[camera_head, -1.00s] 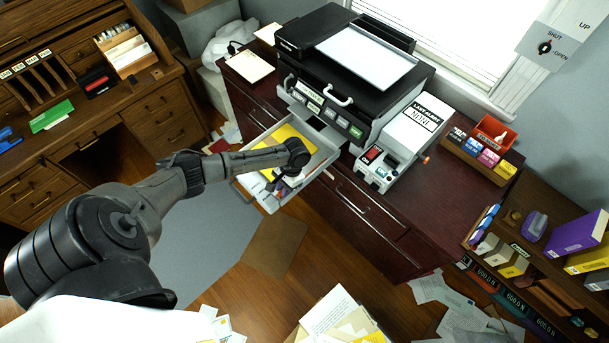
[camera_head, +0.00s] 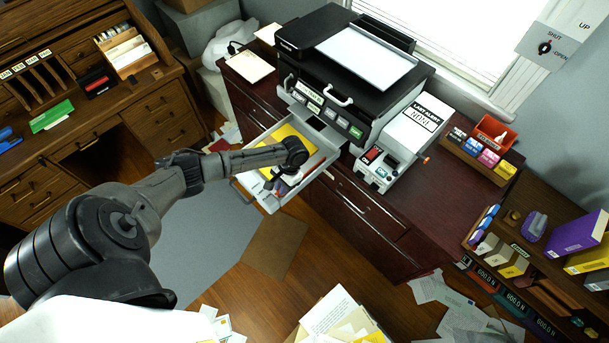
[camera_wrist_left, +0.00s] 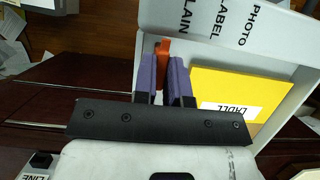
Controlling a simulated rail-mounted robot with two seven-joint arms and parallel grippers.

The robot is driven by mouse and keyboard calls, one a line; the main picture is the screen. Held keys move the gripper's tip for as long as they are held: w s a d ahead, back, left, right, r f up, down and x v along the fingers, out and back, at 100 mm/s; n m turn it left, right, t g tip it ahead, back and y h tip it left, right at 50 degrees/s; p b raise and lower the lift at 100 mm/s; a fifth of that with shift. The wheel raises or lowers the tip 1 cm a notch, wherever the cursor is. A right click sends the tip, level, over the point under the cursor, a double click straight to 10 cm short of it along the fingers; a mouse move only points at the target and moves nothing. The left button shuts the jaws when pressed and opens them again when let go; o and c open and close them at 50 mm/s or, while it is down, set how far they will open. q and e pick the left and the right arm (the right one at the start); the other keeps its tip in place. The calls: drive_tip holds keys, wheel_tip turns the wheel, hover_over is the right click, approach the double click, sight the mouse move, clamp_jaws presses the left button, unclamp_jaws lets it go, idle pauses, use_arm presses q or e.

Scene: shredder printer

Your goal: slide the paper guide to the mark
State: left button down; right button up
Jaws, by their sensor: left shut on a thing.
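The open paper tray (camera_head: 328,148) of the printer (camera_head: 352,62) holds a yellow sheet stack (camera_head: 289,138). In the left wrist view the stack (camera_wrist_left: 225,88) bears a white LABEL tag. The tray wall (camera_wrist_left: 285,40) there carries the words PLAIN, LABEL and PHOTO. My left gripper (camera_wrist_left: 164,72) is shut on the orange paper guide (camera_wrist_left: 163,50), which shows between its purple fingers. The guide stands left of the yellow stack, near the PLAIN word. In the head view my left gripper (camera_head: 281,184) is over the tray's front part and hides the guide. My right gripper is not seen.
A shelf of books and small boxes (camera_head: 545,250) is at the right. Papers (camera_head: 335,315) lie below, and a wooden desk (camera_head: 100,120) is at the left.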

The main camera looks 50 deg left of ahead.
use_arm(q)
drive_tip(key=shift+s+a, duration=0.2)
drive_tip(key=shift+a, duration=1.15)
drive_tip(key=shift+s+a, duration=0.1)
drive_tip(key=shift+a, duration=0.6)
drive_tip(key=c, duration=0.8)
unclamp_jaws()
drive_tip(key=shift+c, duration=0.2)
drive_tip(key=shift+r, duration=0.15)
drive_tip(key=p+v, duration=0.4)
drive_tip(key=v, duration=0.1)
drive_tip(key=shift+r, duration=0.35)
